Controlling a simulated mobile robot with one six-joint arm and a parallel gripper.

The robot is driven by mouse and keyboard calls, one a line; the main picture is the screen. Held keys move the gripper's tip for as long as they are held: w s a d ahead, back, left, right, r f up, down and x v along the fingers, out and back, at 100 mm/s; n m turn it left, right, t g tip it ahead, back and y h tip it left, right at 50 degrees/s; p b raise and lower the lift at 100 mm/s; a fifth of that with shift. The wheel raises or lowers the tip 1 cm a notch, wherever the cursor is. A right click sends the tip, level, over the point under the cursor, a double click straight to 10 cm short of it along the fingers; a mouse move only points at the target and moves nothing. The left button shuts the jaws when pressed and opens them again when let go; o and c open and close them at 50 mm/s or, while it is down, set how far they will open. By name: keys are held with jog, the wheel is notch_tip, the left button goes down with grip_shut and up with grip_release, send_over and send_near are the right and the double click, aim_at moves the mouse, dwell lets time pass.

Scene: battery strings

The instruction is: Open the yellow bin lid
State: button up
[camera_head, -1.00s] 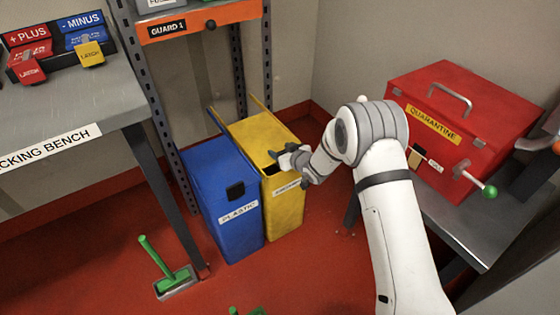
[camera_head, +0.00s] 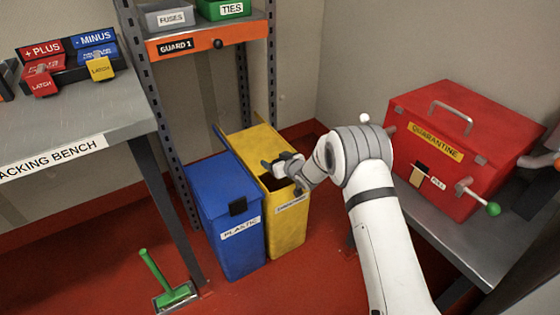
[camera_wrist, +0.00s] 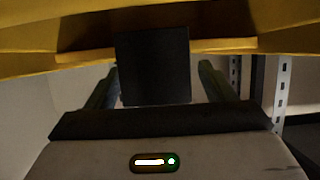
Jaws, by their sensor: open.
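The yellow bin (camera_head: 286,226) stands on the floor beside the blue bin. Its yellow lid (camera_head: 252,142) is tilted up a little, with a dark gap under its front edge. My gripper (camera_head: 284,166) is at that front edge, over the front of the bin. In the wrist view the yellow lid (camera_wrist: 220,25) crosses the top. A black block, seemingly the lid's handle (camera_wrist: 153,65), shows between the two fingers of my gripper (camera_wrist: 155,82). The fingers are open, with a gap on each side of the block. Contact cannot be told.
A blue bin (camera_head: 226,200) marked PLASTIC stands close on the left. A green-handled pedal (camera_head: 172,290) is on the floor in front. A packing bench (camera_head: 80,115) is at the left, a shelf rack (camera_head: 205,40) behind, and a red quarantine box (camera_head: 455,140) at the right.

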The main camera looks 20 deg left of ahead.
jog(key=shift+s+d+r, duration=0.1)
jog(key=shift+d+r, duration=0.05)
jog(key=shift+d, duration=0.1)
jog(key=p+v, duration=0.2)
jog(key=v, duration=0.5)
jog(key=shift+s+d, duration=0.1)
